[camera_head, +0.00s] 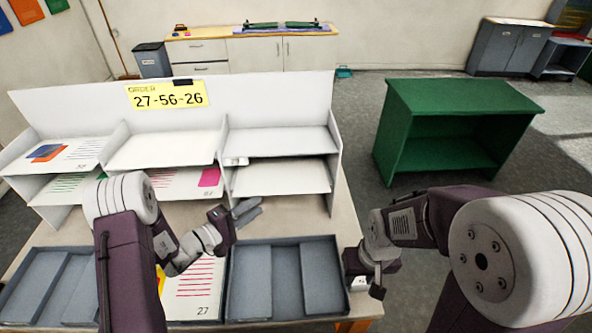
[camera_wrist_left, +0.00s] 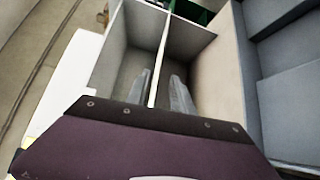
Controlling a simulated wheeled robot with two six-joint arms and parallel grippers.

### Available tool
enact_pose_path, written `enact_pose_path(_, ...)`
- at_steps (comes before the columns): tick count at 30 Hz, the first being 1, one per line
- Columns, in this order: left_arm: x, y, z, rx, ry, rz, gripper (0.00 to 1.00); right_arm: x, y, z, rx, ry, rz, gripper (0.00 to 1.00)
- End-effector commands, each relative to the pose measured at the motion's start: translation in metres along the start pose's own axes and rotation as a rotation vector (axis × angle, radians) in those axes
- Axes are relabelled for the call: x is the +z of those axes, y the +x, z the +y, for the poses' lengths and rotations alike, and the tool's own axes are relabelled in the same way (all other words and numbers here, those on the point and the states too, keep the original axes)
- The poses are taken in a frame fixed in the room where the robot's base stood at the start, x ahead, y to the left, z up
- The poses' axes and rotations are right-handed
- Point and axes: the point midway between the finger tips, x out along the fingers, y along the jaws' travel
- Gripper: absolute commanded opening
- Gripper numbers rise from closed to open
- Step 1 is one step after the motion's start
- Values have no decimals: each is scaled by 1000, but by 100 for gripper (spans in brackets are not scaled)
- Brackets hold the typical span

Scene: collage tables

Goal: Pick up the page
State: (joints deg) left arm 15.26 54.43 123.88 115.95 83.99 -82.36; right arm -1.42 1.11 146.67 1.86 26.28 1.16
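The sign (camera_head: 168,94) on the shelf reads 27-56-26. A page (camera_head: 193,290) numbered 27, with red lines, lies in the middle tray, partly hidden by my left arm. A page with blue and orange shapes (camera_head: 62,154) lies in the upper left compartment, and one with green lines (camera_head: 68,187) below it. A page with red lines and a pink patch (camera_head: 188,182) lies in the lower middle compartment. My left gripper (camera_head: 248,211) is open and empty, in front of the right column; its parted fingers show in the left wrist view (camera_wrist_left: 161,90). My right gripper (camera_head: 371,280) is beside the right tray, its fingers unclear.
The white shelf (camera_head: 283,140) has bare right compartments and a bare upper middle one. Grey trays (camera_head: 250,283) line the table's front. A green stand (camera_head: 450,105) is on the floor at right, and a counter (camera_head: 250,45) stands at the back.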

Motion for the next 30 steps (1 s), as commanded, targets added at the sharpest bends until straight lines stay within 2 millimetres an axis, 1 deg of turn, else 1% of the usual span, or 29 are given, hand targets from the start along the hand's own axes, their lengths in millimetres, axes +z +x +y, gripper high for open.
enact_pose_path(2,-1,0,1,1,2,3,28,0,-1,0,0,0,0,36)
enact_pose_path(3,-1,4,2,1,2,1,28,0,-2,0,0,0,0,36)
enact_pose_path(9,0,34,2,-1,3,-3,28,-1,-8,0,0,0,0,36)
enact_pose_path(14,0,40,1,0,2,0,28,-1,-9,0,0,0,0,36)
enact_pose_path(15,0,44,2,0,3,-2,28,-1,-10,0,0,0,0,36)
enact_pose_path(19,0,68,1,-1,3,-4,28,-2,-18,0,0,0,0,36)
enact_pose_path(22,0,83,0,0,4,-3,28,-2,-20,0,0,0,0,36)
enact_pose_path(25,-1,90,-1,0,2,-1,28,-2,-20,0,0,0,0,36)
enact_pose_path(30,-1,90,-2,-1,2,0,28,-2,-19,0,0,0,0,36)
